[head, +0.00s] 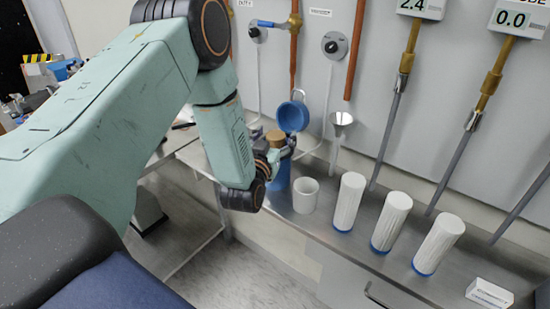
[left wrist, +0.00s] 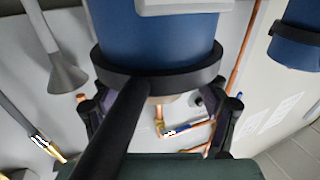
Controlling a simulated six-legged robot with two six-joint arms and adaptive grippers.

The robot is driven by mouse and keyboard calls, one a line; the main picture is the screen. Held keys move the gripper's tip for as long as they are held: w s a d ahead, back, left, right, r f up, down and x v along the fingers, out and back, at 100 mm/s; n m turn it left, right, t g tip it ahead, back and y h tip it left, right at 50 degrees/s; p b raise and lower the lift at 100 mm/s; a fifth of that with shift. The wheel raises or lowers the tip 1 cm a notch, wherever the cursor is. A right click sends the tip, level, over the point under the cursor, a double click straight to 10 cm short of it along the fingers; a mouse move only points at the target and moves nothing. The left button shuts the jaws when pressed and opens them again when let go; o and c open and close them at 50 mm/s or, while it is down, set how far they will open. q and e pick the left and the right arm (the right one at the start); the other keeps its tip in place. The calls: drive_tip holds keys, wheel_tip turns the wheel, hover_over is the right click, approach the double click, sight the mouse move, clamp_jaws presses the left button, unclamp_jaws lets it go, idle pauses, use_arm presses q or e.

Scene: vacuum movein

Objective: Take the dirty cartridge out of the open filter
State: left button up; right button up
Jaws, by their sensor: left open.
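The dirty cartridge (head: 275,142) shows as a tan-brown cylinder standing upright at the mouth of the blue filter housing (head: 279,180) in the head view. The arm partly hides both. My left gripper (head: 280,152) is at the cartridge's upper part; in the left wrist view its open fingers (left wrist: 160,115) are spread on either side, below a large blue body (left wrist: 150,35) with a black rim. Only a small beige patch shows under that rim, and I cannot tell whether the fingers touch the cartridge. My right gripper is not in view.
A blue cap (head: 293,116) is just behind the gripper. A funnel (head: 341,119), copper pipes and gauges are at the wall. A small white box (head: 489,294) lies front right.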

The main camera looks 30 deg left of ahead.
use_arm(q)
drive_tip(key=shift+d+r, duration=0.15)
drive_tip(key=shift+c, duration=0.4)
drive_tip(key=c, duration=1)
clamp_jaws()
